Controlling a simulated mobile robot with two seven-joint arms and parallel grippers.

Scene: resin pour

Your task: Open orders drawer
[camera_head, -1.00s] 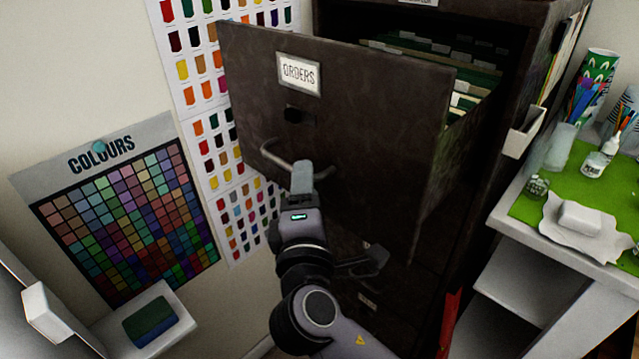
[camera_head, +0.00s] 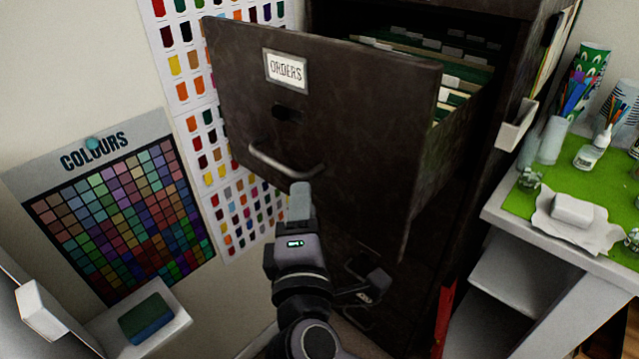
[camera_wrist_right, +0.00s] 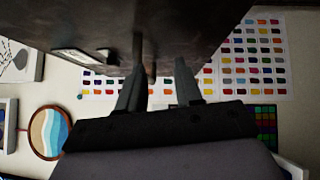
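The dark orders drawer (camera_head: 350,130) stands pulled well out of its cabinet, with hanging folders (camera_head: 450,70) showing inside. Its front carries an ORDERS label (camera_head: 286,70) and a curved metal handle (camera_head: 285,163). My right gripper (camera_head: 300,200) is just below the handle's right end, apart from it in the head view. In the right wrist view the two fingers (camera_wrist_right: 158,90) are spread, and the dark drawer front (camera_wrist_right: 190,25) fills the top. The handle (camera_wrist_right: 150,68) shows there between the fingers' directions. My left gripper is not in view.
At right, a white table (camera_head: 545,240) with a green mat holds cups, bottles and a white block. Colour charts (camera_head: 125,210) hang on the left wall. A small shelf (camera_head: 165,335) with a blue-green block sits low left. Another drawer handle (camera_head: 370,285) is below.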

